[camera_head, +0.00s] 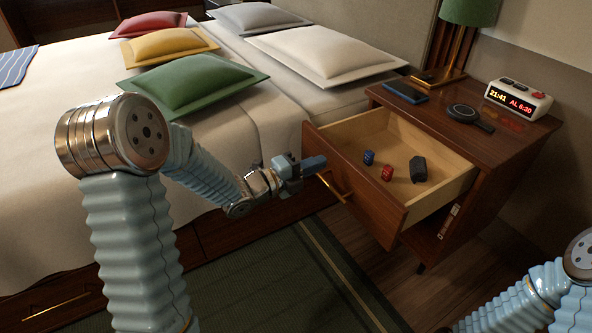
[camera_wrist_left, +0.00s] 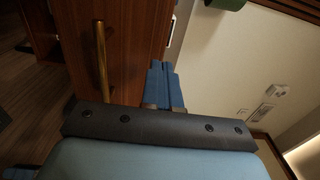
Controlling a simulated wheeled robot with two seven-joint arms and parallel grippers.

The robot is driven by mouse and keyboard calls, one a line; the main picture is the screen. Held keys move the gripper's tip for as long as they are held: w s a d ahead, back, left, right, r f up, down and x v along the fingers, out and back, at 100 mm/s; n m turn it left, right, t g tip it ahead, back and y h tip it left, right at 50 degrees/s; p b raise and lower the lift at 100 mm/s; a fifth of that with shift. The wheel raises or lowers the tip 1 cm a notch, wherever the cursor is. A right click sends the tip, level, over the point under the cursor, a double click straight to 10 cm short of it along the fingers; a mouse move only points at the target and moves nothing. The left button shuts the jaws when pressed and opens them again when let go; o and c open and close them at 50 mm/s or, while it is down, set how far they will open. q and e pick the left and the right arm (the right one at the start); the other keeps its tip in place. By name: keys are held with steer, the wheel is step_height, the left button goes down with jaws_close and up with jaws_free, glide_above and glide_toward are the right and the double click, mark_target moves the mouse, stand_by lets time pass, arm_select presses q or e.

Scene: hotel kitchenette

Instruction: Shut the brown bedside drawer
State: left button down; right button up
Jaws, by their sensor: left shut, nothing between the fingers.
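The brown bedside drawer (camera_head: 358,196) is pulled out of the nightstand (camera_head: 490,150), and its inside shows. It holds a blue die-like item (camera_head: 369,157), a red one (camera_head: 387,172) and a dark grey object (camera_head: 418,169). A brass handle (camera_head: 333,187) is on its front; the handle also shows in the left wrist view (camera_wrist_left: 101,60). My left gripper (camera_head: 314,164) is shut and empty, close to the upper left part of the drawer front, beside the handle. Whether it touches the front I cannot tell. My right gripper is out of view; part of my right arm shows at lower right.
On the nightstand top are a phone (camera_head: 405,91), a black round device (camera_head: 464,114), an alarm clock (camera_head: 518,98) and a green lamp (camera_head: 468,14). The bed (camera_head: 60,160) with pillows fills the left. Bare floor (camera_head: 370,240) lies before the drawer.

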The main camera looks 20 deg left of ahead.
mark_target(338, 156)
arm_select(q)
steer(key=shift+x, duration=1.8)
steer(key=shift+w+d+f+b, duration=0.15)
steer(key=shift+w+d+b, duration=0.25)
steer(key=shift+w, duration=0.1)
steer(key=b+x, duration=0.7)
steer(key=x, duration=1.5)
steer(key=shift+d, duration=0.15)
steer(key=shift+w, duration=0.1)
